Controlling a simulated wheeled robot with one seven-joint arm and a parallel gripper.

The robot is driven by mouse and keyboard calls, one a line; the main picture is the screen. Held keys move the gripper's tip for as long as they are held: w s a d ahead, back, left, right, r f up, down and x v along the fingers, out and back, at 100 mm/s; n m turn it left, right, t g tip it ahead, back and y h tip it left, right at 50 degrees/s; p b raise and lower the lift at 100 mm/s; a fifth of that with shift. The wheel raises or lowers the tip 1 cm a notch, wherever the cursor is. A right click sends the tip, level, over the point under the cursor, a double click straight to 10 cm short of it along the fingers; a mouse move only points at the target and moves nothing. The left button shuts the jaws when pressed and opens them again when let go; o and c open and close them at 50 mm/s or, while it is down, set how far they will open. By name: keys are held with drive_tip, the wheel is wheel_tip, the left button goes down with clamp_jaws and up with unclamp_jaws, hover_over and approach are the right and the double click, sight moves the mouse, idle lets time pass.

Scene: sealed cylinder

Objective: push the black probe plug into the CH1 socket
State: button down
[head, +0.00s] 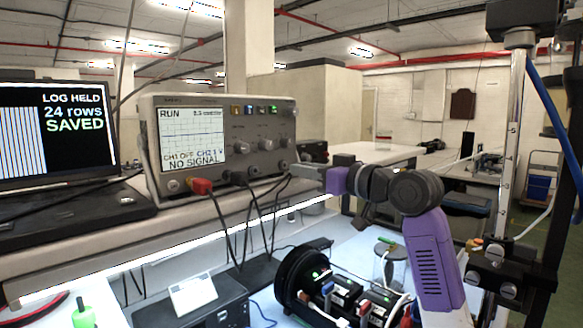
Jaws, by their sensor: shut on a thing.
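The oscilloscope (225,143) stands on the shelf at centre left. Its screen (191,139) reads RUN, CH1 OFF, CH2 1 V and NO SIGNAL. A row of sockets runs along its lower front; a bare round socket (173,185) shows at the left end, but I cannot read which is CH1. A red plug (201,187) sits beside it, with a dark plug (240,178) farther right. My gripper (294,171) reaches in from the right at the scope's lower right corner. It is shut on the black probe plug, mostly hidden at the fingertips; black leads hang nearby.
A laptop (75,145) reading LOG HELD, 24 rows SAVED stands at left. Below the shelf (100,252) are a black box (195,300), an open black cylinder with electronics (300,280) and a glass jar (390,265). Several cables hang in front of the shelf.

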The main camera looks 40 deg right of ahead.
drive_tip(key=shift+s+d, duration=0.1)
drive_tip(key=shift+s, duration=1.25)
drive_tip(key=s+a+p, duration=0.1)
drive_tip(key=a+p, duration=0.2)
drive_tip(key=a, duration=0.5)
drive_tip(key=shift+s+a, duration=0.15)
drive_tip(key=shift+a, duration=0.25)
drive_tip(key=shift+w+a, duration=0.1)
drive_tip(key=shift+w, duration=2.8)
